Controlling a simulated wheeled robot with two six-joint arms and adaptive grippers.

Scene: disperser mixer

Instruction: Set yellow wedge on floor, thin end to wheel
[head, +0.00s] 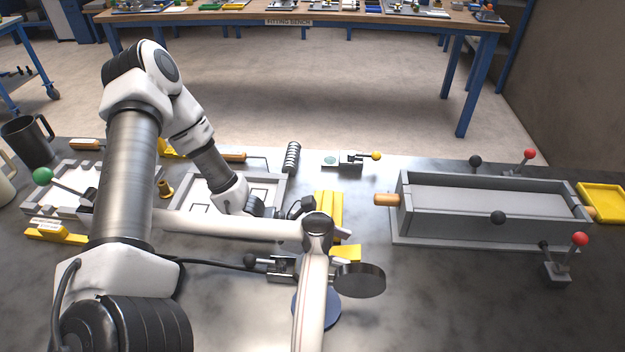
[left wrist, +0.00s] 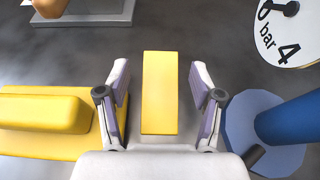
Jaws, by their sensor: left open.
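The yellow wedge (head: 348,252) lies on the near grey worktop, partly hidden by a pale pipe. In the left wrist view the wedge (left wrist: 160,92) is between my left gripper's fingers, with a gap on each side. My left gripper (head: 332,236) is open and holds nothing; the pipe hides much of it in the head view. Its two fingers (left wrist: 160,100) flank the wedge in the wrist view. Which end of the wedge is thin I cannot tell. A caster wheel (head: 53,93) stands on the floor under the blue bench at far left. My right gripper is not in view.
A larger yellow part (left wrist: 40,115) lies beside the far finger. A gauge (left wrist: 288,32) and a blue round base (left wrist: 262,130) stand close on the other side. A grey trough (head: 490,225) stands right. Open floor (head: 290,90) lies beyond the worktop, before the fitting bench.

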